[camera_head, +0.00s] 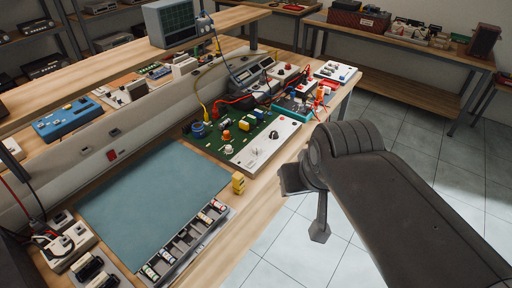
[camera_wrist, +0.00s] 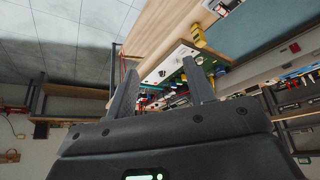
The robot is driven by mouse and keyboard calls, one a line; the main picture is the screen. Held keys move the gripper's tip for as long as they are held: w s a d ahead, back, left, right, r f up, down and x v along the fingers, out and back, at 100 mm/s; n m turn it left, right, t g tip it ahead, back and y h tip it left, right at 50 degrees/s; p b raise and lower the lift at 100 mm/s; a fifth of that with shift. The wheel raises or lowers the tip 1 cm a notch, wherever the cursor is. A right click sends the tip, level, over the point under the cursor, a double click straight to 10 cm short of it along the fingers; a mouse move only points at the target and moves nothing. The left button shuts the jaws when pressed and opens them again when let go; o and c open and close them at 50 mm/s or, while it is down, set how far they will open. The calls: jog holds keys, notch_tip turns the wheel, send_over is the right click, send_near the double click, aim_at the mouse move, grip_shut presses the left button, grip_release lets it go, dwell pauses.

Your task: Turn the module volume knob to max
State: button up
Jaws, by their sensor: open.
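The module is a green circuit board (camera_head: 222,138) with a white front panel (camera_head: 265,150), on the wooden bench. A dark knob (camera_head: 273,134) and a pale knob (camera_head: 229,149) stand on it; I cannot tell which is the volume knob. My gripper (camera_head: 305,200) is in front of the bench edge, to the right of the module and apart from it. In the wrist view my gripper (camera_wrist: 160,66) has its two fingers spread with nothing held. The white panel (camera_wrist: 165,68) shows beyond and between the fingers, partly hidden by them.
A blue-green mat (camera_head: 150,195) lies left of the module, with a small yellow block (camera_head: 238,183) and a tray of parts (camera_head: 188,245) nearby. Cables and a meter (camera_head: 255,85) crowd behind the board. A shelf (camera_head: 120,65) overhangs the bench back. Tiled floor (camera_head: 290,235) is clear.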

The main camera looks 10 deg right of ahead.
jog(key=w+r+n+g, duration=0.2)
jog(key=w+n, duration=0.4)
jog(key=w, duration=0.4)
jog(key=n+g, duration=0.4)
jog(key=n, duration=1.4)
send_over(256, 148)
notch_tip(256, 148, down, 16)
notch_tip(256, 148, down, 10)
jog(key=shift+w, duration=0.1)
jog(key=c, duration=1)
jog(key=shift+o, duration=0.2)
